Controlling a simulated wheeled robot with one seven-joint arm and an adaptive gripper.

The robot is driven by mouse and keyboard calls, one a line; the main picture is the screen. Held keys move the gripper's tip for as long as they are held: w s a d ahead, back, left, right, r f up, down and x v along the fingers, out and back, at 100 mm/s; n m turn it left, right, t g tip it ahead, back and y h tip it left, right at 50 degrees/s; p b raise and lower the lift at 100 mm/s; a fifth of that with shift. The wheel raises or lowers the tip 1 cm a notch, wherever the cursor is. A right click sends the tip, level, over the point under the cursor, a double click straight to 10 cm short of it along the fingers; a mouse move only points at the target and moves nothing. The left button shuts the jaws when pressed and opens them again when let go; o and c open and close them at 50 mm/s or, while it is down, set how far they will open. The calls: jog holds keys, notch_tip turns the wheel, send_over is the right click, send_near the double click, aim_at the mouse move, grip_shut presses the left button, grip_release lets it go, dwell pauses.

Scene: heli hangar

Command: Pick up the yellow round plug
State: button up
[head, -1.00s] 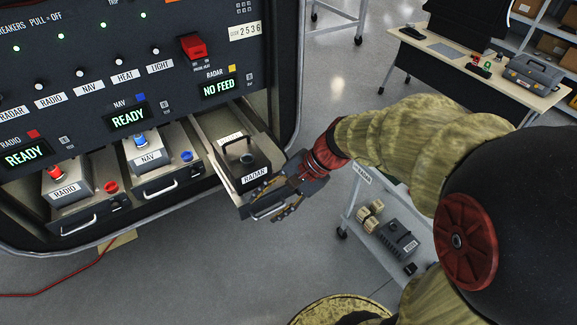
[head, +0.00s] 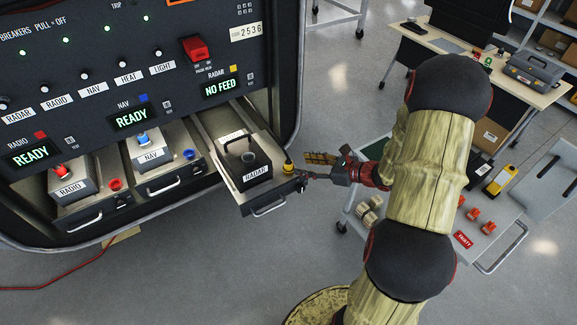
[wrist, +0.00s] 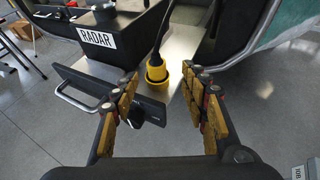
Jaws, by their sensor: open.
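The yellow round plug (head: 288,168) is at the right side of the pulled-out radar drawer (head: 268,199), beside the dark box labelled RADAR (head: 246,170). In the wrist view the plug (wrist: 156,72) shows a ribbed yellow body with a dark cable rising from it. My gripper (head: 309,169) is just right of the plug, pointing toward it. In the wrist view the open fingers of my gripper (wrist: 160,88) stand either side of the plug's line, with the plug ahead of the tips. I see nothing between the fingers, and cannot tell the exact gap.
The radio box (head: 68,185) with a red plug and the nav box (head: 153,155) with a blue plug stand in drawers to the left. The drawer handle (wrist: 75,92) is close to my left finger in the wrist view. A cart (head: 485,245) with several parts stands right.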

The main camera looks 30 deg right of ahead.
aim_at(292, 163)
jog(key=x, duration=0.3)
jog(key=shift+w+a, duration=0.2)
jog(key=shift+a, duration=0.25)
jog(key=shift+w+a+f, duration=0.2)
jog(key=shift+w, duration=0.25)
jog(key=shift+c, duration=0.4)
grip_shut()
